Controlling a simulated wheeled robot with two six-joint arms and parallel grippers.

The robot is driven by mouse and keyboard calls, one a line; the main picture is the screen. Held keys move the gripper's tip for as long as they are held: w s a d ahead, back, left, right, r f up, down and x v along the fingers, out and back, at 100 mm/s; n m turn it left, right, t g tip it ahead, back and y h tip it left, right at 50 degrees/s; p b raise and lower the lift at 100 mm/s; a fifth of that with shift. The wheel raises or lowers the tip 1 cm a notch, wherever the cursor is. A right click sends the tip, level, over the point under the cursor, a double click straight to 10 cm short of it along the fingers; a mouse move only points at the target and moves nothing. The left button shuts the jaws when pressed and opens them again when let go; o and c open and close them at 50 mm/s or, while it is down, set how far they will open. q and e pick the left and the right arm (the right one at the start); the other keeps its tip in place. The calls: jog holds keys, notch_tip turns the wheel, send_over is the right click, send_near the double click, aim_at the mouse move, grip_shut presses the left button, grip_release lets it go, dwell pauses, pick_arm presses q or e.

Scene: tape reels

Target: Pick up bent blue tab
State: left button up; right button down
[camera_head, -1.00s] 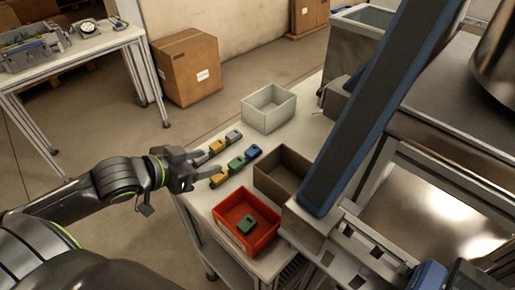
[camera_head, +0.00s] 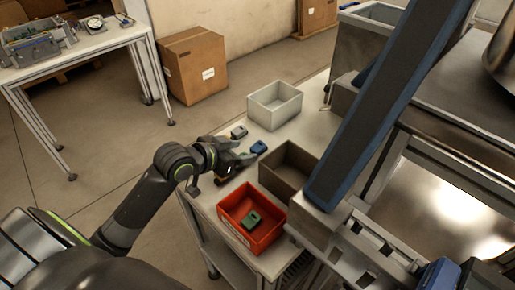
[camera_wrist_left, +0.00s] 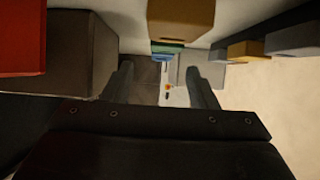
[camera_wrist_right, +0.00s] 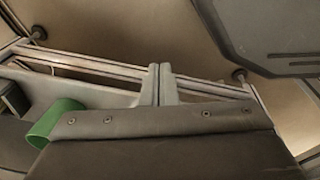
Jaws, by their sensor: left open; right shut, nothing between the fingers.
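The blue tab (camera_head: 258,147) lies on the pale table just beyond my left gripper (camera_head: 247,158) in the head view. Its bend cannot be made out. The left gripper is empty and hides most of the tabs in the head view. My right gripper (camera_wrist_right: 160,82) is shut and empty in the right wrist view.
A grey tab (camera_head: 239,132) lies behind the blue one. A large slanted dark beam (camera_head: 385,105) crosses the right side.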

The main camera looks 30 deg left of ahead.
aim_at(257, 147)
pick_arm(q)
jog(key=shift+p+x, duration=0.45)
jog(key=shift+x, duration=2.3)
jog(key=shift+a+r, duration=0.1)
jog(key=shift+a, duration=0.05)
jog(key=shift+c, duration=0.4)
jog(key=c, duration=1)
